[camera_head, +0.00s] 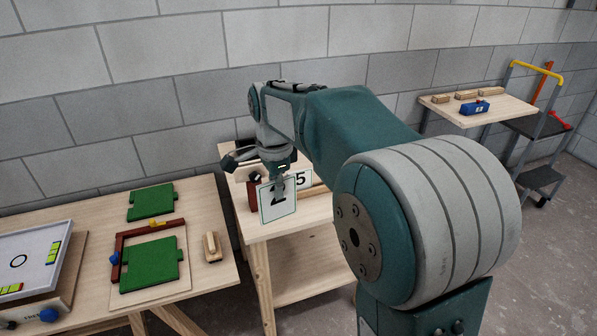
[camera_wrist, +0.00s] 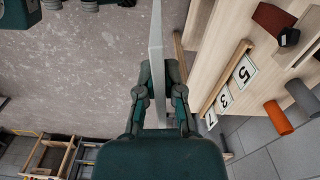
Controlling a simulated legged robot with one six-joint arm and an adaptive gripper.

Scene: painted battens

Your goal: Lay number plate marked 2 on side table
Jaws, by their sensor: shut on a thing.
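My gripper (camera_head: 279,190) is shut on a white number plate (camera_head: 268,212), holding it upright by its upper part. The digit is partly covered by a finger; what shows looks like a 2. In the wrist view the plate (camera_wrist: 156,45) is seen edge-on between the fingers of my gripper (camera_wrist: 161,88). In the head view the plate hangs at the front edge of a light wooden table (camera_head: 285,225); I cannot tell whether it touches. Another light wooden table (camera_head: 450,112) stands at the far right. I cannot tell which one is the side table.
A plate marked 5 (camera_wrist: 245,73) and a plate marked 3 (camera_wrist: 225,96) stand along a wooden rail (camera_wrist: 228,75). An orange cylinder (camera_wrist: 278,118) lies nearby. A workbench with green panels (camera_head: 150,264) is at left. A yellow-handled step stool (camera_head: 540,180) is at right.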

